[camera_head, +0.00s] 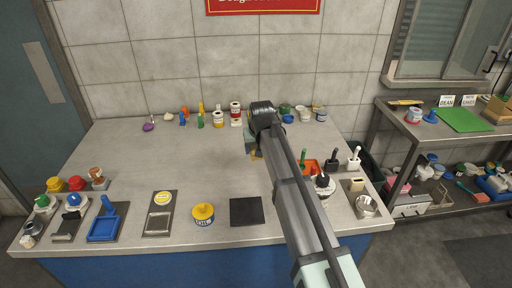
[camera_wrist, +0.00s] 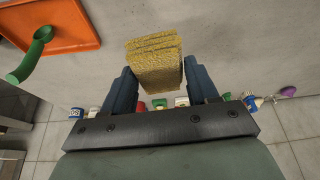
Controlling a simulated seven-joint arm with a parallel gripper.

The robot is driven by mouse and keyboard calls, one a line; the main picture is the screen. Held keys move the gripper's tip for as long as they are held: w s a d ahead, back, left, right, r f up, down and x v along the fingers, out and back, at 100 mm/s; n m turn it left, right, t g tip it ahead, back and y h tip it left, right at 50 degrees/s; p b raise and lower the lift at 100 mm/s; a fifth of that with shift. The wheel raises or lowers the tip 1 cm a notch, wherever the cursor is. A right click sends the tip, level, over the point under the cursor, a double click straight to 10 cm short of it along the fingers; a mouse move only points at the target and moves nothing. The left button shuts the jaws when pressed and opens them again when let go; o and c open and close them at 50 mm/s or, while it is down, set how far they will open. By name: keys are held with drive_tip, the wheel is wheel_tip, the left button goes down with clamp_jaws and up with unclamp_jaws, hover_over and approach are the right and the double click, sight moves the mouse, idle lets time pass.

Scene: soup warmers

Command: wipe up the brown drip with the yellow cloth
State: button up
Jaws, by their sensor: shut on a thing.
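The yellow cloth (camera_wrist: 155,62) is a folded, rough-textured stack between the two dark fingers of my gripper (camera_wrist: 161,88) in the wrist view. My gripper is shut on it, and it extends beyond the fingertips. In the head view my gripper (camera_head: 251,146) is over the middle-right of the steel counter (camera_head: 180,140), and only a small yellow bit of the cloth (camera_head: 257,155) shows beside it. I cannot make out a brown drip in either view; my arm covers part of the counter.
An orange tray (camera_head: 308,168) with a green ladle (camera_head: 302,157) is right of my arm. A black mat (camera_head: 246,211) and yellow tub (camera_head: 203,214) are near the front edge. Several jars line the back. The left-centre counter is clear.

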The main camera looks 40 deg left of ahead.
drive_tip(key=d+f+m+t+h, duration=0.2)
drive_tip(key=d+m+h, duration=0.1)
drive_tip(key=d+m, duration=0.65)
drive_tip(key=shift+n, duration=0.25)
drive_tip(key=shift+s+d+f, duration=0.1)
drive_tip(key=shift+s+f, duration=0.05)
drive_tip(key=shift+f, duration=1.3)
drive_tip(key=shift+s+d+f, duration=0.1)
drive_tip(key=shift+s+f, duration=0.05)
drive_tip(key=shift+f, duration=1.25)
wheel_tip(320, 180, down, 2)
drive_tip(key=shift+s+d+f, duration=0.1)
drive_tip(key=shift+s+d, duration=0.6)
drive_tip(key=shift+d, duration=0.05)
drive_tip(key=shift+c, duration=0.5)
drive_tip(key=shift+s+d, duration=1.65)
drive_tip(key=shift+s, duration=0.05)
drive_tip(key=shift+w+a, duration=2.5)
drive_tip(key=shift+w, duration=0.05)
wheel_tip(320, 180, up, 3)
drive_tip(key=shift+s+d, duration=0.1)
drive_tip(key=shift+s, duration=0.05)
drive_tip(key=shift+r, duration=2.7)
